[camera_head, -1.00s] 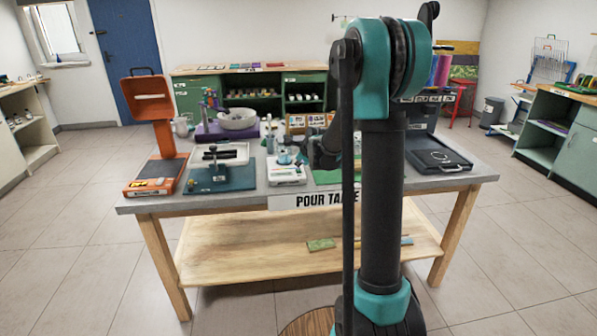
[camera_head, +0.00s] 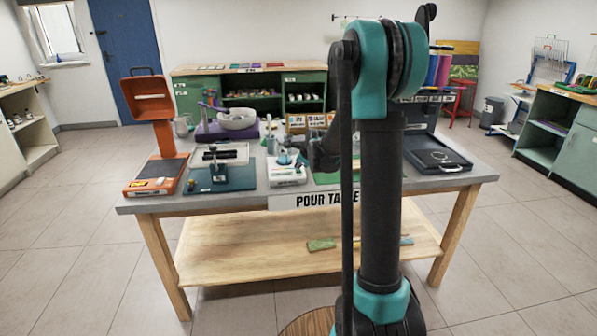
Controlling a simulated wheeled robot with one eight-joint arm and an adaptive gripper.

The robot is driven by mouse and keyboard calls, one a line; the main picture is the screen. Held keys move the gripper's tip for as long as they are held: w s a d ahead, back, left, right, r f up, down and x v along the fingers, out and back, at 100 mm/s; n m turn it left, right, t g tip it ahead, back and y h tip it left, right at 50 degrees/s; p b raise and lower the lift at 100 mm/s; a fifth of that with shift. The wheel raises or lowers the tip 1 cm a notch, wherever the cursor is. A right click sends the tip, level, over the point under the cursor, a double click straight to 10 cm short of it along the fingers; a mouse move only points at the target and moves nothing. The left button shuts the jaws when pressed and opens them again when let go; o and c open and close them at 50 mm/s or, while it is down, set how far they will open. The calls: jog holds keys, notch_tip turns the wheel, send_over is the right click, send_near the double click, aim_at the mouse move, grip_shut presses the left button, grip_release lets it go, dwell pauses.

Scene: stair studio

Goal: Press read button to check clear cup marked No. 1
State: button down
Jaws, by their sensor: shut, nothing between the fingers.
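On the pour table (camera_head: 257,200), a small white device (camera_head: 287,177) stands left of my arm, with a small teal-and-clear item on top. Any read button on it is too small to make out. I cannot tell which vessel is the clear cup marked No. 1; no such mark is legible. Another grey upright vessel stands close behind the white device. My arm covers the middle of the table, and its dark forward part reaches left beside the white device. My gripper's fingers cannot be made out; they seem hidden behind my arm.
An orange stand (camera_head: 152,180), a teal balance-like device (camera_head: 220,178) and a purple base with a grey bowl (camera_head: 238,119) are on the table's left. A black tray (camera_head: 437,156) lies at right. The lower shelf (camera_head: 240,257) holds a green item (camera_head: 322,244).

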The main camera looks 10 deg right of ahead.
aim_at(299, 171)
jog(key=shift+f, duration=0.45)
dwell(0.6)
jog(key=shift+r, duration=0.85)
jog(key=shift+r, duration=2.55)
